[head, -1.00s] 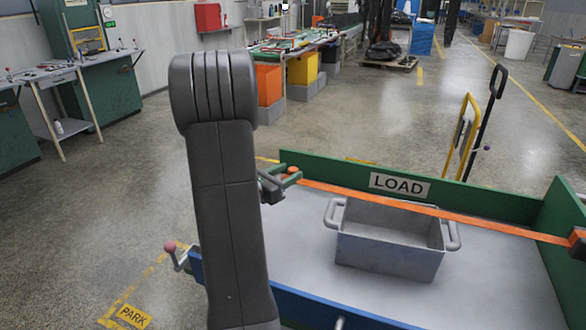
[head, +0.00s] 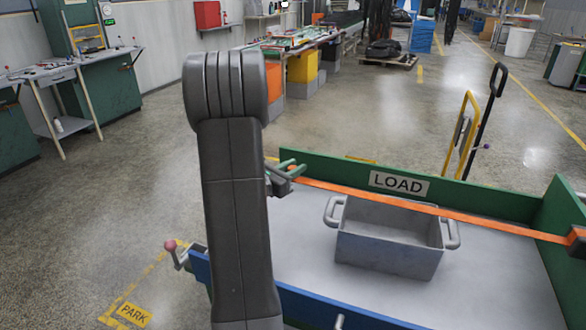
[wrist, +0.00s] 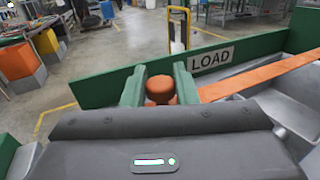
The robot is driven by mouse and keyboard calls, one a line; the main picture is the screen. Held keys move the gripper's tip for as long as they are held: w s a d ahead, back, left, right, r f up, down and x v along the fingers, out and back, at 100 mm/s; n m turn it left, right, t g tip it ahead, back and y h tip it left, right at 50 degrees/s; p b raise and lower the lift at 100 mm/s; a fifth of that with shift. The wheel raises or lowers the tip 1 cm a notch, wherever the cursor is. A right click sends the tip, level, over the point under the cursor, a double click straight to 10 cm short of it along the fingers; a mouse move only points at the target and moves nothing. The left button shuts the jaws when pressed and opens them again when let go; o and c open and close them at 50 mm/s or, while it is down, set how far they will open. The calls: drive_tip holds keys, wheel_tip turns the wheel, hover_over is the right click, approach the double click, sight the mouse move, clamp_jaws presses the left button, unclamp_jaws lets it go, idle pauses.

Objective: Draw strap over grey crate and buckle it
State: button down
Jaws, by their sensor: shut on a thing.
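The orange strap (head: 430,209) runs taut above the grey crate (head: 388,255) from a dark holder (head: 577,243) at the right wall to my gripper (head: 291,170). My gripper is at the left end of the cart, with green fingers. In the wrist view, the fingers of my gripper (wrist: 160,88) are shut on the strap's orange knob-like end (wrist: 160,90). The strap (wrist: 255,78) leads off to the right from there. The crate sits open on the cart bed (head: 305,250) and looks empty. My arm hides the cart's left end, and I cannot make out a buckle.
A green wall with a LOAD sign (head: 399,184) stands behind the crate, and a blue edge (head: 350,308) runs along the front. A pink-knobbed lever (head: 171,245) is at the left corner. A yellow hand truck (head: 461,135) stands behind.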

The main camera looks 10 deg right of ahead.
drive_tip(key=w+a, duration=0.1)
drive_tip(key=a, duration=0.1)
drive_tip(key=w+a, duration=0.1)
drive_tip(key=a, duration=0.1)
drive_tip(key=shift+w, duration=0.35)
drive_tip(key=c, duration=1.2)
unclamp_jaws()
drive_tip(key=shift+o, duration=0.2)
drive_tip(key=b+v, duration=0.1)
drive_tip(key=v, duration=1.2)
drive_tip(key=shift+s+a+b, duration=0.25)
drive_tip(key=shift+s+b, duration=0.05)
drive_tip(key=shift+b, duration=0.05)
